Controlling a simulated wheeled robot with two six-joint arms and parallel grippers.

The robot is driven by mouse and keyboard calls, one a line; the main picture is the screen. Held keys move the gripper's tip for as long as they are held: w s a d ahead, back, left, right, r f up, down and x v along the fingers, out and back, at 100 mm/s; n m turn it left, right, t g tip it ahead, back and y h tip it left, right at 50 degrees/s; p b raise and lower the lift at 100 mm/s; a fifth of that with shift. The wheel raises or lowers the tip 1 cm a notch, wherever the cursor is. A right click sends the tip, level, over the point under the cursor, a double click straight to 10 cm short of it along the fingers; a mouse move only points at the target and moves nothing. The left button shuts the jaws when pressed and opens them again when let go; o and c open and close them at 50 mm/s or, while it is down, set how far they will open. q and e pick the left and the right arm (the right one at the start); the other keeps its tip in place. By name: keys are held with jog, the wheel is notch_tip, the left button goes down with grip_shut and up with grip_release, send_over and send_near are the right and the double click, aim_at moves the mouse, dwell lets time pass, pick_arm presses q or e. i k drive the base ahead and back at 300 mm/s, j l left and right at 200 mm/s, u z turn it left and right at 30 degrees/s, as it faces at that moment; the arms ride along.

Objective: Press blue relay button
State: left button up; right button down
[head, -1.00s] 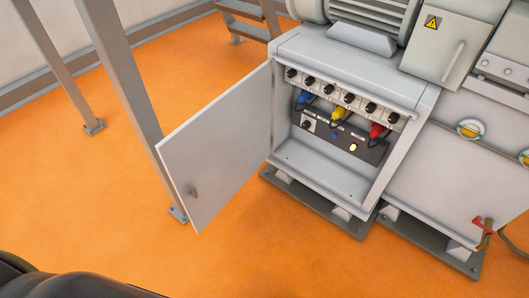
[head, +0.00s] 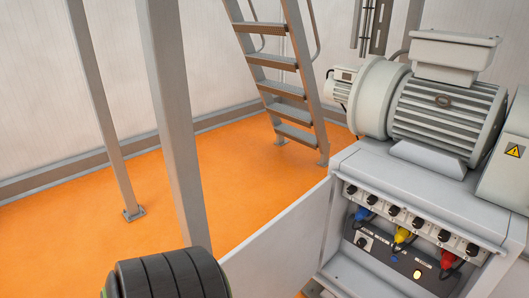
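The blue relay button (head: 393,258) is a small blue spot on the front of a dark control panel (head: 375,253), low inside an open grey cabinet at the right of the head view. To its left on the panel is a black knob on a white plate (head: 363,243). To its right is a lit yellow button (head: 417,274). Blue (head: 362,214), yellow (head: 402,235) and red (head: 447,259) plugs with cables hang above the panel. Neither gripper shows. A black ribbed part of my own arm is at the bottom left, apart from the panel.
The cabinet door (head: 280,250) stands open to the left. A row of black knobs (head: 392,209) runs above the plugs. A motor (head: 440,110) sits on top. A grey post (head: 178,130) and stairs (head: 285,90) stand left. Orange floor between them is clear.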

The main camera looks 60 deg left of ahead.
aim_at(395, 257)
jog(key=k+j, duration=0.1)
jog(key=j, duration=0.4)
jog(key=k+j, duration=0.1)
jog(key=j, duration=0.95)
jog(key=k+j, duration=0.15)
jog(key=j, duration=0.4)
jog(key=k+j, duration=0.1)
jog(key=j, duration=0.4)
jog(key=k+j, duration=0.1)
jog(key=j, duration=0.45)
